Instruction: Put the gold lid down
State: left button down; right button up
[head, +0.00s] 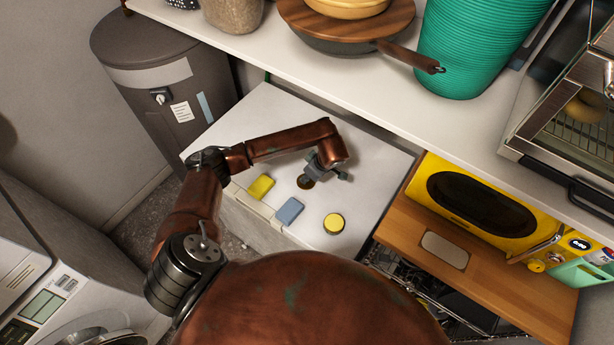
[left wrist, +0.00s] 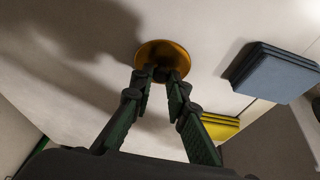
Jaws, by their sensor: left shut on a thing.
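The gold lid (head: 305,183) is a small round disc at the white top (head: 262,118) of the low unit. It also shows in the left wrist view (left wrist: 162,50), at the tips of my fingers. My left gripper (head: 313,174) reaches down to the lid from above. Its fingers (left wrist: 161,76) are shut on the lid's small dark middle part. I cannot tell whether the lid touches the surface. A yellow-topped round jar (head: 334,223) stands nearby, to the right and nearer. My right gripper is not in view.
A yellow block (head: 261,187) and a blue block (head: 289,210), perhaps sponges, lie close to the lid near the front edge. A white shelf (head: 400,110) holding a pan (head: 345,40) and teal baskets (head: 470,45) overhangs behind. A yellow microwave (head: 475,205) stands right. The white top is clear at far left.

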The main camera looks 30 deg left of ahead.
pick_arm(q)
jog(key=c, duration=1.9)
grip_release()
jog(key=shift+r, duration=0.2)
jog(key=b+v, duration=0.1)
jog(key=v, duration=1)
jog(key=shift+d+r, duration=0.15)
jog(key=shift+r, duration=0.2)
jog(key=shift+s, duration=0.1)
